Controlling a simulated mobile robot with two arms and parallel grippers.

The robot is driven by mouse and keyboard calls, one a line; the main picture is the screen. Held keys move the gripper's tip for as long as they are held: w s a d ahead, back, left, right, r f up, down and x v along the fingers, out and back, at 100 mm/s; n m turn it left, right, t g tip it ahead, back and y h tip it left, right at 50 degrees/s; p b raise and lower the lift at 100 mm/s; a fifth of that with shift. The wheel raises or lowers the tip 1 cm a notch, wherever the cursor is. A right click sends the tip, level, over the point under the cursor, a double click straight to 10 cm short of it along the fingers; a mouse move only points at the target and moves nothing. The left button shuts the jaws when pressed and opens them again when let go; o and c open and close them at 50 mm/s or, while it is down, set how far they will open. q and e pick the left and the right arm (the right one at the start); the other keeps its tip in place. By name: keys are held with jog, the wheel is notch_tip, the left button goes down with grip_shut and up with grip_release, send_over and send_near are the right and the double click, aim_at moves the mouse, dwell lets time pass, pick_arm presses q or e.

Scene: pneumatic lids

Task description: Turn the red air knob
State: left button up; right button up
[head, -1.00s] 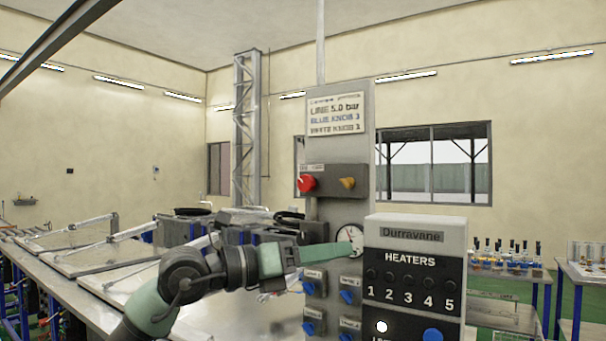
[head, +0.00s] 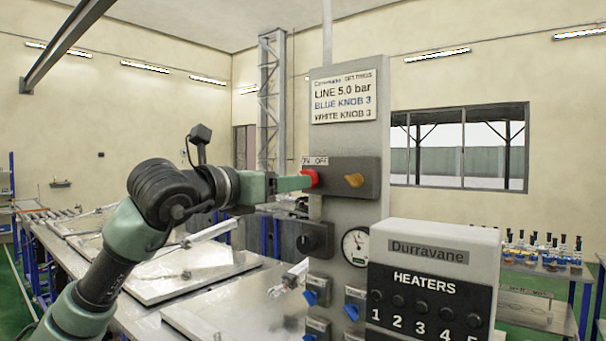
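The red knob (head: 310,178) sits on a dark grey box on the upright panel (head: 353,224), under a small ON/OFF label (head: 315,161). My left gripper (head: 298,184) comes in from the left, with its green fingers reaching the knob's left side. The fingertips overlap the knob in the picture, and I cannot tell whether they are shut on it. The gripper's inner side is hidden from this angle. My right gripper is not in view.
Below are a black knob (head: 308,243), a pressure gauge (head: 356,246) and several blue knobs (head: 317,290). The heaters box (head: 436,280) stands in front at right. Metal-topped tables (head: 160,272) lie left.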

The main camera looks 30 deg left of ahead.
pick_arm(q)
jog(key=w, duration=0.1)
jog(key=w+p, duration=0.1)
jog(key=w, duration=0.1)
jog(key=w+p, duration=0.1)
jog(key=w, duration=0.1)
jog(key=shift+d, duration=0.25)
jog(key=shift+c, duration=0.6)
jog(key=c, duration=1)
grip_shut()
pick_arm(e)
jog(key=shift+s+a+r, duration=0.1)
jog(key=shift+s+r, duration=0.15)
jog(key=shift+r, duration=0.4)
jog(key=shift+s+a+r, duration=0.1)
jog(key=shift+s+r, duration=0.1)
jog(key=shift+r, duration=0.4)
